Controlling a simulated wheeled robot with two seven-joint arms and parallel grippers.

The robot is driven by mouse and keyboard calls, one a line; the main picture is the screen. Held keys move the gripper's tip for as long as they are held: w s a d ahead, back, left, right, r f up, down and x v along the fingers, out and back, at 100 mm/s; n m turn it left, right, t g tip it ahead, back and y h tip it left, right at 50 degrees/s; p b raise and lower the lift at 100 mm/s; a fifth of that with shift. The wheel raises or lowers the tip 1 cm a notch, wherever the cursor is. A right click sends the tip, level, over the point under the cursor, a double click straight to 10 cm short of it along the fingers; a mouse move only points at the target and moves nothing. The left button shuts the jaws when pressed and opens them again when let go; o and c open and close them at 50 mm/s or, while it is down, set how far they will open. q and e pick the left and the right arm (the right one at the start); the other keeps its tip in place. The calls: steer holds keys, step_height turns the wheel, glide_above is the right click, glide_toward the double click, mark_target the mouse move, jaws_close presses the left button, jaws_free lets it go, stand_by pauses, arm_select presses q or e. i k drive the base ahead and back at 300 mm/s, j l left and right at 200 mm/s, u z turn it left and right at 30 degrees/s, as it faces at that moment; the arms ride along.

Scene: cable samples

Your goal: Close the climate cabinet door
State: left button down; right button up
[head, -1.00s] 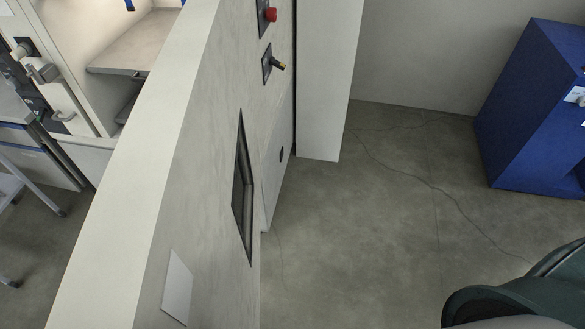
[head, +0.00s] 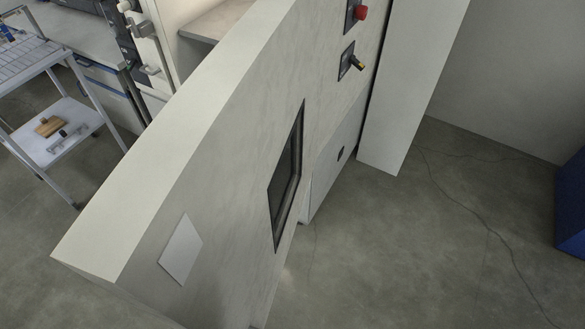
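The climate cabinet door (head: 150,160) looks like the large, thick off-white panel crossing the middle of the head view, seen from above. Its broad top edge runs from lower left to upper right. Its face has a dark-framed window or recess (head: 287,178) and a blank pale plate (head: 181,250). It appears to stand open, with a grey shelf (head: 208,27) showing behind it. How it joins the cabinet is not clear. Neither of my grippers is in view.
A white trolley (head: 84,122) with small items stands left behind the door. A blue cabinet (head: 571,210) is at the right edge. The grey floor (head: 410,250) between is clear.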

mark_target(195, 227)
steer(key=k+l+u, duration=0.1)
steer(key=k+u, duration=0.3)
steer(key=k, duration=0.3)
steer(key=k+j+u, duration=0.1)
steer(key=k+u, duration=0.25)
steer(key=k, duration=0.35)
